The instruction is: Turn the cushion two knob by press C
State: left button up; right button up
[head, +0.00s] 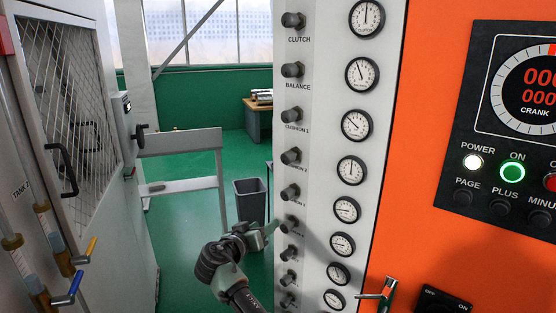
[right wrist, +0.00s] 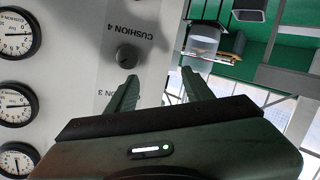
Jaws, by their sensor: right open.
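The cushion two knob (head: 290,156) is a dark round knob on the light grey panel, above its label in the head view. My right gripper (head: 268,232) is lower on the panel, left of the cushion 4 knob (head: 288,222) in the head view. In the right wrist view, my right gripper (right wrist: 160,78) is open and its fingers are empty. The cushion 4 knob (right wrist: 127,58) shows just beyond the left finger's tip. The cushion two knob is not seen in that view. My left gripper is not in view.
Several similar knobs run down the panel, with a column of round gauges (head: 357,125) to their right. An orange control face (head: 420,200) is at the right. A grey bin (head: 250,200) and a mesh-door cabinet (head: 65,110) stand left of the panel, with green floor between.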

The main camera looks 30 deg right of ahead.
notch_tip(320, 180, up, 12)
jog(key=s+r+m+g+h, duration=0.1)
jog(key=m+h, duration=0.1)
jog(key=m, duration=0.2)
jog(key=m+g+h, duration=0.1)
jog(key=m+h, duration=0.1)
jog(key=m, duration=0.1)
send_near(285, 159)
jog(key=x, duration=0.4)
jog(key=p+x, duration=0.4)
jog(key=x, duration=0.2)
jog(key=shift+d, duration=0.1)
jog(key=shift+w+d, duration=0.25)
jog(key=shift+d, duration=0.25)
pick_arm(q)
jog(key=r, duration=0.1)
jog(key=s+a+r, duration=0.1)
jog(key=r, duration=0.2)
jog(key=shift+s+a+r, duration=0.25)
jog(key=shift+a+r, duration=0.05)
pick_arm(e)
jog(key=shift+w+f, duration=0.1)
jog(key=shift+f, duration=0.05)
jog(key=shift+d, duration=0.1)
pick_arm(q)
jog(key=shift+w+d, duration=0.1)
pick_arm(e)
grip_shut()
